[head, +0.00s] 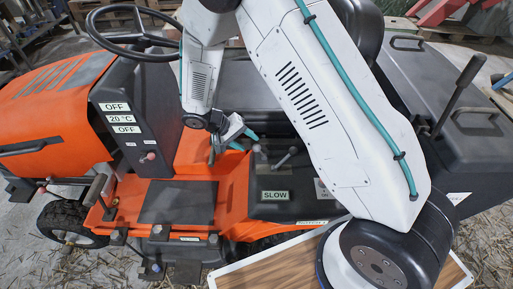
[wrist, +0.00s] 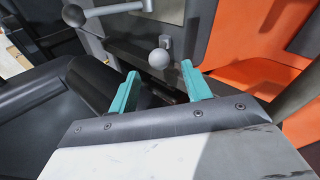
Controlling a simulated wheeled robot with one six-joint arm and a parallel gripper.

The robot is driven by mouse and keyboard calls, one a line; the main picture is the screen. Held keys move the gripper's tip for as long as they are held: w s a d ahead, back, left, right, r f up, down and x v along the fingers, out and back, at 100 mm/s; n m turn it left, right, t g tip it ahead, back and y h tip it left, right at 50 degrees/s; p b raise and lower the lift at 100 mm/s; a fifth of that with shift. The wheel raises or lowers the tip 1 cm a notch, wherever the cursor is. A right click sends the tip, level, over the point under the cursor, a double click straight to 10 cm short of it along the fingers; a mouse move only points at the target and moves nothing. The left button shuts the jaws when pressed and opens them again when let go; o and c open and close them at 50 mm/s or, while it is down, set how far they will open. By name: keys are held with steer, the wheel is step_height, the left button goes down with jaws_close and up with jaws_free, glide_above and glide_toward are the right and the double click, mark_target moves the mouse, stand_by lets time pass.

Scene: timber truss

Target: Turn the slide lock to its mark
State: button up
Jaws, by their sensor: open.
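I cannot tell for sure which part is the slide lock, and I can make out no mark for it. A round grey knob (wrist: 159,58) on a short stem stands just beyond my gripper (wrist: 158,75) in the wrist view, in line with the gap between the teal fingers. A second ball knob (wrist: 73,15) with a lever is at the upper left. In the head view my gripper (head: 234,142) is over the orange vehicle (head: 140,193), beside small levers (head: 285,158) on the dark side console. The gripper is open, with nothing seen between its fingers.
A steering wheel (head: 130,35) and a panel with OFF labels (head: 120,117) stand to the left. A SLOW label (head: 275,196) is on the console. A tall black lever (head: 460,90) rises at the right. A wooden board (head: 270,266) lies in front.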

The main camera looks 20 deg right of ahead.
mark_target(254, 146)
steer(key=x, duration=0.6)
steer(key=shift+d, duration=0.1)
jaws_close()
